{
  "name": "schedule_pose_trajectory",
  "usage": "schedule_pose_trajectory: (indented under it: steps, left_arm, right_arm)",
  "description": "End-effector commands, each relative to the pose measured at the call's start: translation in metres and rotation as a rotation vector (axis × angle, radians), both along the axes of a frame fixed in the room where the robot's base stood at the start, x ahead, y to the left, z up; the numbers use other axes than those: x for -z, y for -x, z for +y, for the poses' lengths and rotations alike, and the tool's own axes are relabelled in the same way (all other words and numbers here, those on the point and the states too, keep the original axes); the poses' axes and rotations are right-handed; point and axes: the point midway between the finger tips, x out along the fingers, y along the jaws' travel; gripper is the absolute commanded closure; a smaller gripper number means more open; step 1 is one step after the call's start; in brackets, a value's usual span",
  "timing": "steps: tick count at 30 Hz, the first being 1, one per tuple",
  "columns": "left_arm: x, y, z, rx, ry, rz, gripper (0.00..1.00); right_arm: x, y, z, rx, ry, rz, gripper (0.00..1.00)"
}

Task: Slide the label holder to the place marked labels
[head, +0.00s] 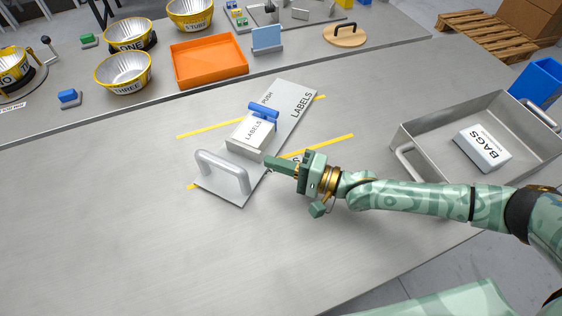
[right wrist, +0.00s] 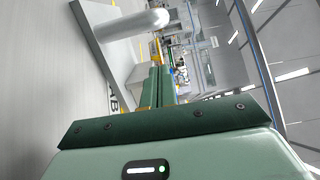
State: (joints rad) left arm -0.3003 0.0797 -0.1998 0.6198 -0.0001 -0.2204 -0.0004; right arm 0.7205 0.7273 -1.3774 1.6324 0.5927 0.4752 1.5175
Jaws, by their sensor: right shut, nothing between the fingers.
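The label holder is a light grey block (head: 252,134) with LABELS on its top and a blue bar (head: 263,111) at its far end. It sits on a long grey plate (head: 297,92) that slants away to the upper right. The plate's far part carries the words PUSH and LABELS. A thick grey handle (head: 222,171) stands at the plate's near end; it also shows in the right wrist view (right wrist: 130,25). My right gripper (head: 270,163) is shut and empty, just right of the handle and near the block's near end. Contact cannot be told. My left gripper is out of view.
Yellow lines (head: 325,146) mark the table around the plate. A grey metal bin (head: 418,151) with a BAGS pack (head: 483,148) stands at right. An orange tray (head: 209,62) and yellow-rimmed bowls (head: 123,72) stand on the far counter. The table's left front is clear.

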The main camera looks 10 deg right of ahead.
Motion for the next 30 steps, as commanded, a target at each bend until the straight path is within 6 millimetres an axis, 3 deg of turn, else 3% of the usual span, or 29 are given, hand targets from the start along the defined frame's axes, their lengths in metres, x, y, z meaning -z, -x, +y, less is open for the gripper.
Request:
schedule_pose_trajectory:
  steps: [9, 12, 18, 30]
  left_arm:
    - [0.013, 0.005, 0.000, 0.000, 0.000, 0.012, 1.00]
    - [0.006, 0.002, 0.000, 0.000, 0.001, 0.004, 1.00]
    - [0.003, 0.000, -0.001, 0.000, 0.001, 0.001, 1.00]
    - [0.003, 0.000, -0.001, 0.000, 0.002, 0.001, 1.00]
  right_arm:
    - [0.002, -0.035, 0.059, -0.001, -0.001, 0.000, 1.00]
    - [-0.001, -0.015, 0.053, 0.001, 0.000, 0.002, 1.00]
    - [-0.001, 0.003, 0.051, 0.001, 0.000, 0.000, 1.00]
    - [0.000, 0.007, 0.050, 0.000, 0.000, 0.000, 1.00]
